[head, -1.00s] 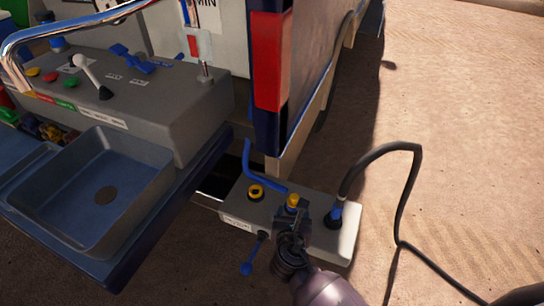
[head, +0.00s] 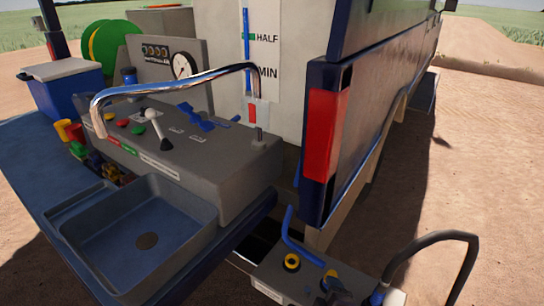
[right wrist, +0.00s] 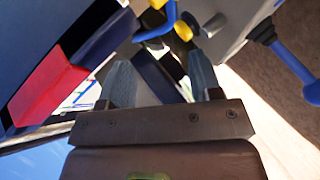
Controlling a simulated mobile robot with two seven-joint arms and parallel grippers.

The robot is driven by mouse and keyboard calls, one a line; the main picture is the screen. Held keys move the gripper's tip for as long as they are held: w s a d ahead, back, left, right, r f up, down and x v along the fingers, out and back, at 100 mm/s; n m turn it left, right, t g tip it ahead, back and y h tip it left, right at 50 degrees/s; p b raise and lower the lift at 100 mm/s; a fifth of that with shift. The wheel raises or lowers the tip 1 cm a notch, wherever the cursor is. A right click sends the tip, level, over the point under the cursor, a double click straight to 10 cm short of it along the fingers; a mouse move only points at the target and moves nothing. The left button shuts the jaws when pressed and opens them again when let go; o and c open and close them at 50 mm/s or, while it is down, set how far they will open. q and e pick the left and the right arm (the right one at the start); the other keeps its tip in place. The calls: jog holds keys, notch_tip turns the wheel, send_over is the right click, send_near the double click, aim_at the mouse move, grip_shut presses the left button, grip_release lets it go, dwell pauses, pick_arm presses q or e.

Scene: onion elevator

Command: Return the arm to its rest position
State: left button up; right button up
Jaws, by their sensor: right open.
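Beyond the fingers are the grey box (right wrist: 222,28), a yellow knob (right wrist: 183,30) and a blue bent lever (right wrist: 163,22). Most of the right arm is below the head view. My left gripper is not in view.
A sink (head: 140,240) and a grey control panel (head: 190,150) are on the left. A vehicle's corner with a red light (head: 325,135) stands above the box. A black hose (head: 440,240) loops up at right. Open dirt ground (head: 490,150) lies beyond.

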jog(key=s+d+f+m+g, duration=0.1)
jog(key=s+d+f+m, duration=0.1)
jog(key=s+d+m, duration=0.4)
jog(key=s+d+f+m+g, duration=0.1)
jog(key=s+d+m, duration=0.5)
jog(key=s, duration=0.6)
jog(key=shift+s+d+f+m, duration=0.3)
jog(key=shift+d+f+m, duration=0.15)
jog(key=shift+d, duration=0.4)
